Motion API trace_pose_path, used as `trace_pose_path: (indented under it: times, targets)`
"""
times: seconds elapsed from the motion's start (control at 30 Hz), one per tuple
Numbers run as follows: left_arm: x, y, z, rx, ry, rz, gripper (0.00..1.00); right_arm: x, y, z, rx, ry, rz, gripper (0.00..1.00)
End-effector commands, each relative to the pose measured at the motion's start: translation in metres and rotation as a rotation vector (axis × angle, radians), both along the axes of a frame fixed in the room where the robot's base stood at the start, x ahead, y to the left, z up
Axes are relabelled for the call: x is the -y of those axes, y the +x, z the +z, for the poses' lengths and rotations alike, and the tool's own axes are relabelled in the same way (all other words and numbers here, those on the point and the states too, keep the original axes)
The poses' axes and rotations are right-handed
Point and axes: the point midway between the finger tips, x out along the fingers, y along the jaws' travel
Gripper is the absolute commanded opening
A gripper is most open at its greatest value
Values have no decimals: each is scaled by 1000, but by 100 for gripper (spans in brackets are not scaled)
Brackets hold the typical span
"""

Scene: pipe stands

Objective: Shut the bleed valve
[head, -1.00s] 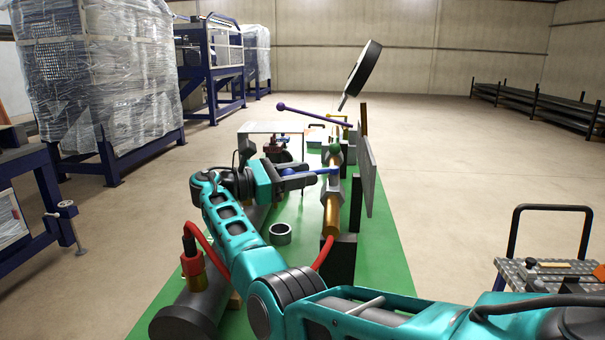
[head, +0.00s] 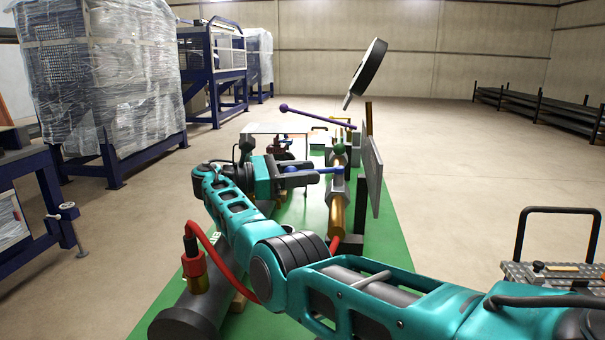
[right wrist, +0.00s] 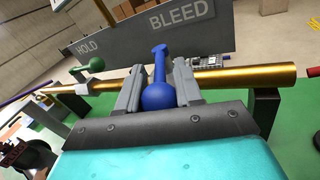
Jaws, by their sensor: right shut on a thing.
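The bleed valve has a blue lever (head: 328,171) with a round blue knob (right wrist: 158,97), and sticks out from a brass-coloured pipe (head: 336,215). In the right wrist view the lever lies across the pipe, below the word BLEED on a grey plate (right wrist: 150,32). My right gripper (head: 312,171) is shut on the blue lever; in the right wrist view its grey fingers (right wrist: 157,88) stand on both sides of the lever by the knob. The fingers partly hide the lever in the head view. My left gripper is not in view.
A green-knobbed lever (right wrist: 96,64) is beside the word HOLD. A long purple lever (head: 318,117) and a round gauge (head: 370,68) stand beyond. A red hose fitting (head: 193,262) is near my forearm. A cart (head: 550,270) stands right; the floor between is clear.

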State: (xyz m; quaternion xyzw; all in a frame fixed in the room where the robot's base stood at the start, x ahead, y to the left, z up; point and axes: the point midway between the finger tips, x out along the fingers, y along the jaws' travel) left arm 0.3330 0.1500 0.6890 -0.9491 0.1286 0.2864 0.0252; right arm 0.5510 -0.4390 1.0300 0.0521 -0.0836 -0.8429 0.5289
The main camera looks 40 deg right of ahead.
Motion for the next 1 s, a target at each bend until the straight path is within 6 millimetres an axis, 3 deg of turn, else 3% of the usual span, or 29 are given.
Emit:
trace_pose_path:
  times: [0.03, 0.07, 0.3, 0.53, 0.67, 1.0]
  targets:
    - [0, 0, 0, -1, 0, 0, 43, 1, -1, -1, -2, 3, -4, 0]
    - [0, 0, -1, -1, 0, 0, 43, 1, -1, -1, -2, 3, -4, 38]
    - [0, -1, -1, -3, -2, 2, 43, 0, 0, -1, -2, 1, -2, 60]
    - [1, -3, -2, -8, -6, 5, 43, 0, 0, 0, -1, 1, -1, 60]
    - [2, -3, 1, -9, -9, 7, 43, 0, 0, 11, 1, 0, -1, 60]
    - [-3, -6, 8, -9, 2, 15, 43, 0, 0, 87, 4, -1, -2, 60]
